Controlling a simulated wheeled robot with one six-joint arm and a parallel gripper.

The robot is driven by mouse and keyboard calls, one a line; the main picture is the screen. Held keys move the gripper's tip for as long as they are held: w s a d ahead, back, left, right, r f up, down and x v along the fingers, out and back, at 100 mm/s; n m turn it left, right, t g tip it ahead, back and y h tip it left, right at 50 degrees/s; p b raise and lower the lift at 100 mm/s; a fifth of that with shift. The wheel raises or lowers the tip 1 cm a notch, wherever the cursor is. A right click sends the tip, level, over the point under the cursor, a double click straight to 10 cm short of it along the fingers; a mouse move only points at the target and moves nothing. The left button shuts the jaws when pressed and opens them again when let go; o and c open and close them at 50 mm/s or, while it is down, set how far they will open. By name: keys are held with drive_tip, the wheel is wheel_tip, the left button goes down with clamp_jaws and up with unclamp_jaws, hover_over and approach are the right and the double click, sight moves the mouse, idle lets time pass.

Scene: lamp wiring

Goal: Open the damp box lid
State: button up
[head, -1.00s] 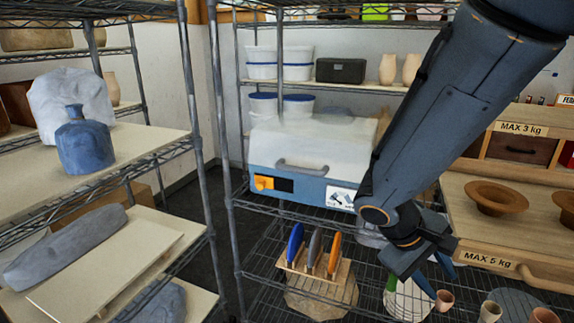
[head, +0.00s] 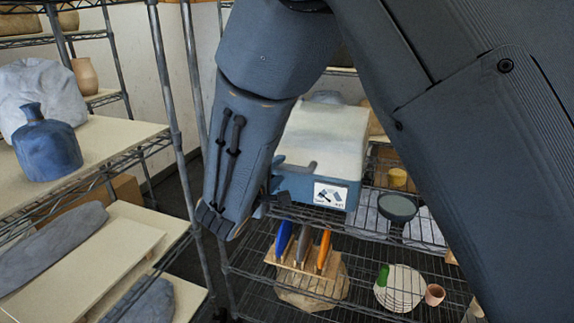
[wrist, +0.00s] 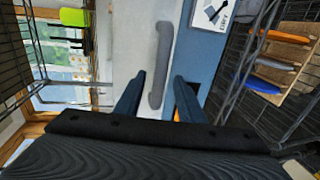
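The damp box is blue (head: 330,171) with a pale lid (head: 325,130), and stands on a wire shelf. The lid looks shut. Its grey bar handle (wrist: 161,55) runs lengthwise in the wrist view. My gripper (wrist: 160,78) is open, with one dark finger on each side of the handle's near end in that picture. I cannot tell whether the fingers are level with the bar or short of it. In the head view my arm hides the box's left front and most of the handle, and the fingertips are not clear.
A wooden rack (head: 298,258) with several coloured tools stands on the lower wire shelf. A dark bowl (head: 397,207) sits right of the box. A blue bottle (head: 45,143) stands on the left shelving, whose upright post is close to my arm.

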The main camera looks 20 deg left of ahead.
sight(281, 168)
drive_tip(key=shift+p+x, duration=0.4)
drive_tip(key=shift+x, duration=1.5)
drive_tip(key=shift+d, duration=0.1)
